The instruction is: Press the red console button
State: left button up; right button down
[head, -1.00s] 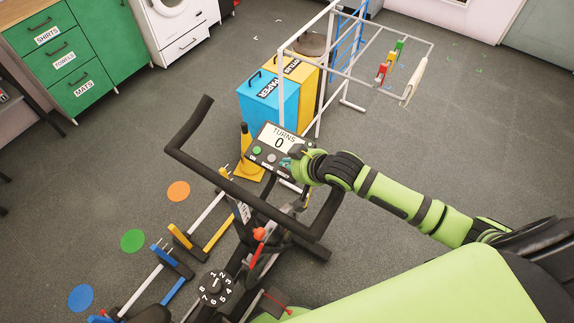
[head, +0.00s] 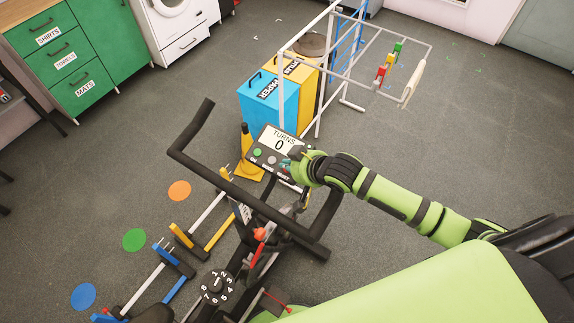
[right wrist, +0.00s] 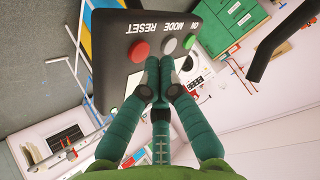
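The console (head: 264,143) on the exercise bike has a display reading TURNS 0. In the right wrist view the console (right wrist: 110,75) appears upside down, with a red button (right wrist: 138,50) by the RESET label, a grey button (right wrist: 168,44) by MODE and a green button (right wrist: 190,42) by ON. My right gripper (head: 292,155) is at the console's right edge and covers the red button in the head view. In the wrist view its teal fingers (right wrist: 158,66) are shut and empty, tips between and just below the red and grey buttons. Contact cannot be told. My left gripper is out of view.
The black handlebar (head: 250,192) curves around the console. A yellow cone (head: 247,158) and blue bin (head: 268,103) stand behind it. A white rack (head: 320,85) is further back. The floor to the right is clear.

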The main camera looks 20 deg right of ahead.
jog(key=shift+s+a+r, duration=0.15)
jog(key=shift+a+r, duration=0.1)
jog(key=shift+r, duration=0.55)
jog(key=shift+s+a+r, duration=0.2)
jog(key=shift+r, duration=0.55)
jog(key=shift+s+a+r, duration=0.15)
jog(key=shift+a+r, duration=0.1)
jog(key=shift+r, duration=0.55)
